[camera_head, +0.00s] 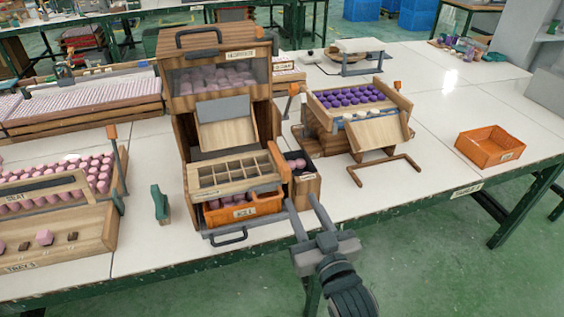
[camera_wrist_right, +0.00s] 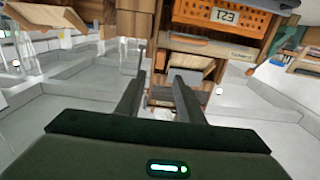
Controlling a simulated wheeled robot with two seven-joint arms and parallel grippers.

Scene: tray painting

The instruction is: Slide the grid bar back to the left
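The grid bar (camera_head: 229,175) is a pale wooden frame divided into several open cells. It lies across the front of the tall wooden hopper (camera_head: 177,130), below a sloped wooden chute and above an orange bin (camera_head: 257,206) holding pink pieces. An orange grip (camera_head: 276,156) stands at the grid's right end. My right gripper (camera_head: 303,200) is open and empty, with its two fingers apart, just right of the bin and short of the grid. Its spread fingers also show in the right wrist view (camera_wrist_right: 159,85). My left gripper is not in view.
A wooden side box (camera_head: 308,187) with pink balls stands right of the hopper. A second wooden stand (camera_head: 322,122) holds purple balls. An orange crate (camera_head: 480,148) is at the right. The front right tabletop is clear.

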